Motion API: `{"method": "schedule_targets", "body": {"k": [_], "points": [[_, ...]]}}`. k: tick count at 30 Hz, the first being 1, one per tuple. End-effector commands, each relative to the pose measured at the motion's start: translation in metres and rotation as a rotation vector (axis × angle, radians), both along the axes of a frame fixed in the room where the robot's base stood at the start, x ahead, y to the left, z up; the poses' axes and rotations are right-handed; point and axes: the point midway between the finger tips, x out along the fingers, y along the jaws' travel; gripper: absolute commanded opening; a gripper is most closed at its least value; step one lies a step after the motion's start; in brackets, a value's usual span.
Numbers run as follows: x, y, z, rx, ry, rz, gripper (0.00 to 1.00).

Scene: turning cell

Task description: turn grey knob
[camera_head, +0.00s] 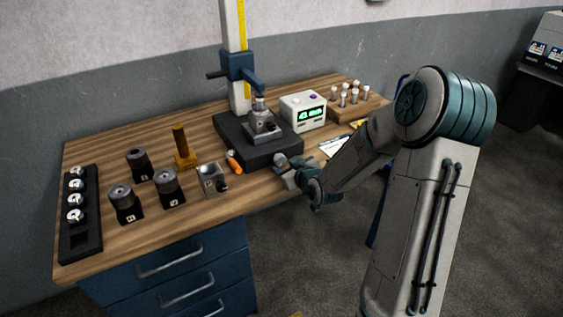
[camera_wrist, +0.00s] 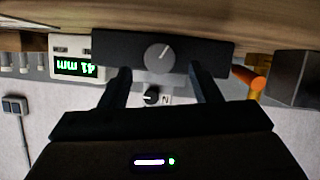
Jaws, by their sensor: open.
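The grey knob (camera_wrist: 159,57) is a round disc with a white pointer line, on the front face of the black gauge-stand base (camera_wrist: 112,50). The wrist view is upside down. The knob also shows in the head view (camera_head: 281,160), at the base's front right. My gripper (camera_wrist: 159,70) is open, its two dark fingers on either side of the knob in the wrist view. I cannot tell whether they touch it. In the head view my gripper (camera_head: 288,170) is close in front of the knob and partly hides it.
A display box (camera_head: 303,111) reading in mm stands right of the base. An orange-handled tool (camera_head: 234,162) and a grey block with a black knob (camera_head: 212,180) lie left of it. A smaller black knob (camera_wrist: 151,97) shows beyond the base. Numbered black holders (camera_head: 125,203) stand farther left.

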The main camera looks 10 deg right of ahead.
Motion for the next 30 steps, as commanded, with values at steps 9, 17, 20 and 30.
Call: {"method": "schedule_targets", "body": {"k": [9,17,20,30], "points": [[0.035,0.009,-0.014,0.0,0.001,0.001,0.57],[0.042,0.01,-0.018,-0.001,0.001,-0.001,0.57],[0.042,0.009,-0.018,-0.001,0.001,-0.001,0.57],[0.042,0.013,-0.018,-0.001,0.001,0.0,0.12]]}}
